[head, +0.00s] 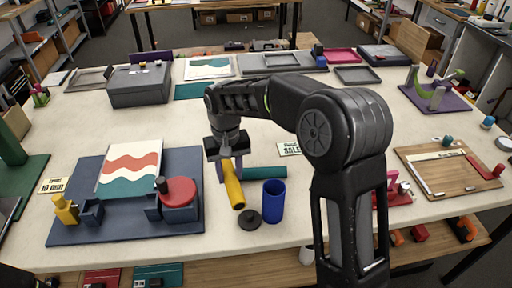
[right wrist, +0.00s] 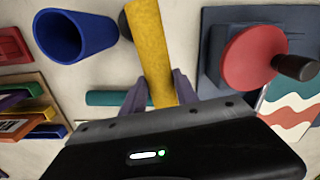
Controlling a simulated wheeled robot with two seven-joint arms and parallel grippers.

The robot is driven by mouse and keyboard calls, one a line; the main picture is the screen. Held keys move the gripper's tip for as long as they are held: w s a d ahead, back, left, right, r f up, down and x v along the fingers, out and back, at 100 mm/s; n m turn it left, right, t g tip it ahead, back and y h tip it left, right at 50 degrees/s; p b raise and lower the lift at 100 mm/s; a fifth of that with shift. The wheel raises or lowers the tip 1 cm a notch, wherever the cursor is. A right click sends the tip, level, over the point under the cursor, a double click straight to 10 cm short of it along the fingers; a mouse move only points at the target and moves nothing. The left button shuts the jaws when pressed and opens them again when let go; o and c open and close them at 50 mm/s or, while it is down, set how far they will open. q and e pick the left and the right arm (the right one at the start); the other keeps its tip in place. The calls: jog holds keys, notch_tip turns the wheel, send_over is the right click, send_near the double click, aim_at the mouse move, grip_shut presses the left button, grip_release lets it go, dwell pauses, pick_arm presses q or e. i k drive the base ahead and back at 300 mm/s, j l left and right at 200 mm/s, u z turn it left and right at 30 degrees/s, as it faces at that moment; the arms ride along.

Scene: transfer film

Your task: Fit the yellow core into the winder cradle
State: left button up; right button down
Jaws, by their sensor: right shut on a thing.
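The yellow core (head: 234,190) is a plain yellow rod. My right gripper (head: 229,168) is shut on it near one end and holds it above the table, tilted, with the free end toward the front. In the right wrist view the core (right wrist: 150,40) sticks out from between the purple fingers of the gripper (right wrist: 157,95). The winder (head: 125,228) is a dark blue base to the left, with a red wheel (head: 179,193) and small blue cradle blocks (head: 92,211). The core is apart from it, to its right. My left gripper is not in view.
A blue cup (head: 273,203), a black disc (head: 250,220) and a teal rod (head: 263,173) are close to the core's right. A yellow figure-like part (head: 66,211) stands at the winder's left. A striped sheet (head: 130,170) lies across the winder's back.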

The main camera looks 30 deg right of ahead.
aim_at(128, 183)
jog(key=k+j, duration=0.3)
jog(key=j, duration=0.3)
jog(key=k+j, duration=0.15)
jog(key=j, duration=0.8)
jog(key=i+j, duration=0.1)
jog(key=j, duration=0.4)
jog(key=i, duration=1)
